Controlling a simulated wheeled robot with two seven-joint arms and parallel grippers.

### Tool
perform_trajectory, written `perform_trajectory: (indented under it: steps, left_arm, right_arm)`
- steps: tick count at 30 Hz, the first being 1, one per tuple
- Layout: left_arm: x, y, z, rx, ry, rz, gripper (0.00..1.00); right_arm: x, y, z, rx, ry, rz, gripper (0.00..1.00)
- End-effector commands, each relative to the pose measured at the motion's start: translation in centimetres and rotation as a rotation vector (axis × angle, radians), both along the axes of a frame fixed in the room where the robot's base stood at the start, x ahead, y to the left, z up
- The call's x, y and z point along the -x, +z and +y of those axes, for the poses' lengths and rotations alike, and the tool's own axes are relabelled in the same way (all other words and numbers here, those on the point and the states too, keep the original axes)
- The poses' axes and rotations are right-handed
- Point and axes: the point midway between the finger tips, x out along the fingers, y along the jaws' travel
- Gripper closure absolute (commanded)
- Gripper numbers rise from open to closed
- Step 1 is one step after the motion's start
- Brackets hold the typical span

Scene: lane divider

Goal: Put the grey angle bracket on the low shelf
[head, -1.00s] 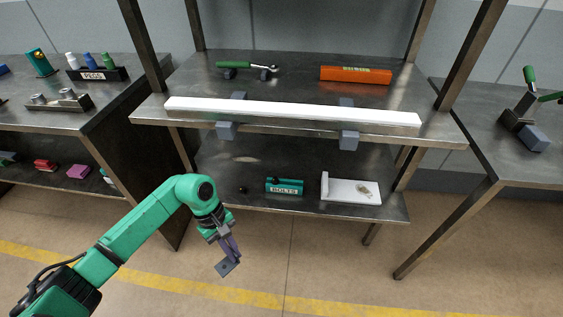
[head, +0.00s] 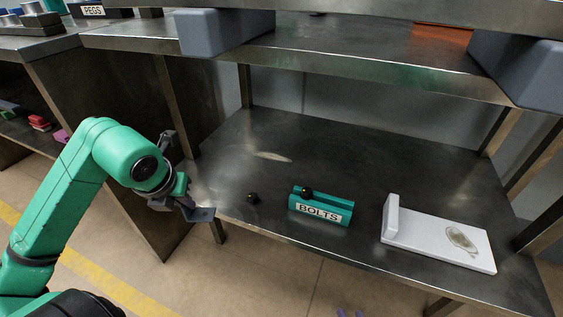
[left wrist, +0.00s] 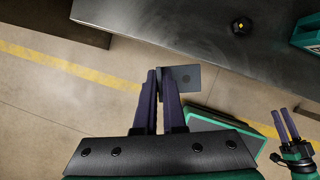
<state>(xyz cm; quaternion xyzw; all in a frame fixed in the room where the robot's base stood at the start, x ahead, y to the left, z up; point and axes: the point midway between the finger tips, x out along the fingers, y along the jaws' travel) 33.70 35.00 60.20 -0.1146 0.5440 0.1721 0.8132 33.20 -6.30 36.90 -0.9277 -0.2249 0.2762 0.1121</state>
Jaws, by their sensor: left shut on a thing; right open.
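The grey angle bracket (head: 202,214) is held in my left gripper (head: 187,204), by the front left corner of the low shelf (head: 350,155). In the left wrist view my left gripper (left wrist: 160,75) is shut with the bracket (left wrist: 187,78) at its fingertips. The bracket's flat plate with a small hole faces the camera. There the bracket is over the floor, just outside the edge of the low shelf (left wrist: 165,30). My right gripper (left wrist: 284,126) is open and empty at the right of the left wrist view; its fingertips (head: 350,313) just show in the head view.
A black knob (head: 253,198), a teal BOLTS holder (head: 321,207) and a white L-shaped piece (head: 430,238) with a mark on it stand on the low shelf. The shelf's back middle is bare. The upper shelf (head: 350,50) and grey blocks (head: 226,32) hang above.

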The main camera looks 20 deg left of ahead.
Motion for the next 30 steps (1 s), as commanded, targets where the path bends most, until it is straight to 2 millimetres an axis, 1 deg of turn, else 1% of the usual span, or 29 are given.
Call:
perform_trajectory:
  steps: [2, 5, 8, 12, 14, 16, 23, 25, 27, 30]
  left_arm:
    - [-0.1, 0.2, 0.0, 0.001, 0.0, 0.0, 1.0]
    - [-1.1, 0.2, 0.4, 0.001, -0.003, -0.001, 1.0]
    - [-3.7, 0.3, 1.6, -0.003, -0.002, -0.001, 1.0]
    - [-7.6, 0.4, 3.5, -0.008, 0.004, -0.002, 1.0]
    - [-8.7, 0.5, 3.7, -0.005, -0.004, -0.001, 1.0]
    - [-9.8, 0.6, 4.6, -0.006, 0.005, -0.004, 1.0]
    - [-12.2, 0.9, 5.2, 0.004, -0.001, -0.009, 1.0]
    - [-13.5, 0.6, 5.8, 0.012, 0.006, -0.012, 1.0]
    - [-14.7, 0.5, 6.0, 0.01, -0.003, -0.008, 1.0]
    - [-16.2, 0.3, 6.9, 0.007, -0.001, -0.007, 1.0]
  right_arm:
    - [0.0, 0.1, 0.0, 0.0, 0.0, 0.001, 0.5]
    - [0.0, 0.1, 0.0, 0.002, 0.0, 0.0, 0.5]
    - [0.0, 0.1, 0.0, 0.002, 0.001, 0.002, 0.5]
    - [-0.1, 0.2, -0.2, 0.013, 0.004, 0.014, 0.5]
    - [-0.2, 0.4, -0.4, 0.026, 0.008, 0.028, 0.5]
    - [-0.2, 0.5, -0.6, 0.042, 0.011, 0.045, 0.5]
    - [-0.2, 1.9, -3.3, 0.18, 0.04, 0.208, 0.5]
    - [-0.1, 2.0, -4.0, 0.206, 0.043, 0.244, 0.5]
    - [0.1, 2.3, -4.6, 0.23, 0.046, 0.278, 0.5]
    - [0.3, 2.1, -4.8, 0.241, 0.048, 0.295, 0.5]
